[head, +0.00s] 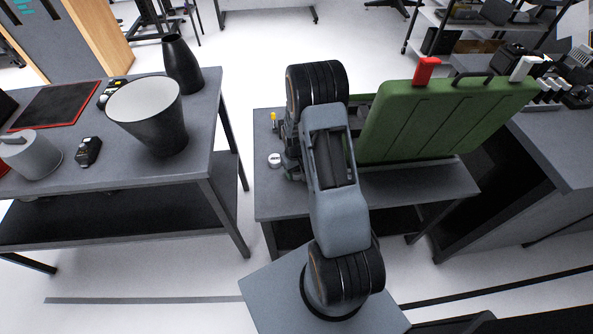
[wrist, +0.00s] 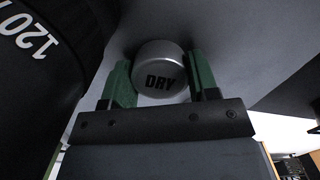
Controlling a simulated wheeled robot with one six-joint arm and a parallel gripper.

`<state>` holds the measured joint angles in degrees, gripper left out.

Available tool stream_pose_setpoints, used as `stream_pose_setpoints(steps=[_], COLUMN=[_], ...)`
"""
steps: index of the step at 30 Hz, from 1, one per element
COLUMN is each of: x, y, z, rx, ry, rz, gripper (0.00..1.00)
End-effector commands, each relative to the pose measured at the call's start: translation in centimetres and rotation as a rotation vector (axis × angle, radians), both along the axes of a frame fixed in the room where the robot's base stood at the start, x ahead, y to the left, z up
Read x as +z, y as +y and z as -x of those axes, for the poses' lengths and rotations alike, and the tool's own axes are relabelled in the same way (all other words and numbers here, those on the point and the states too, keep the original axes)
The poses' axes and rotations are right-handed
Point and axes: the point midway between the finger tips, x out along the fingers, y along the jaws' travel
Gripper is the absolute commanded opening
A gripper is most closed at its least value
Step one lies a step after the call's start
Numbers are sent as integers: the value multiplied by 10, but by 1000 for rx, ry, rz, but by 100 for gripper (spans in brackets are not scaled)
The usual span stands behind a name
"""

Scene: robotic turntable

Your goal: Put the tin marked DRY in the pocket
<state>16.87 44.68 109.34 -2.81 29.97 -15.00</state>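The tin marked DRY (wrist: 160,70) is a round silver tin with black letters, in the upper middle of the wrist view. My gripper (wrist: 162,82) has two green fingers, one on each side of the tin and apparently touching it, so it looks shut on it. In the head view my arm hides most of the gripper. A small silver round tin (head: 274,160) shows left of my arm at the small table; I cannot tell whether it is the same tin. I cannot make out the pocket in either view.
A green case lid (head: 440,120) with red and white latches stands upright at the right of the small table (head: 430,187). A left table (head: 200,150) holds a dark bucket (head: 160,138) and a dark vase (head: 180,75). A dark round thing marked 120 (wrist: 40,65) is close at left in the wrist view.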

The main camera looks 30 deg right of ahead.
Motion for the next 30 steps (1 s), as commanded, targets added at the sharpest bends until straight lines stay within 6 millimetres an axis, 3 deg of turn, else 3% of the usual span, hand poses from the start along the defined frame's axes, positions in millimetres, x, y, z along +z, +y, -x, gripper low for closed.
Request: stream_pose_setpoints(steps=[7, 17, 20, 30], x=[0, 6, 17, 82], y=[0, 0, 0, 0], z=[0, 0, -2, -6], rx=[0, 0, 0, 0], ry=[1, 0, -3, -4], rz=[0, 0, 1, 1], gripper=[78, 79, 79, 79])
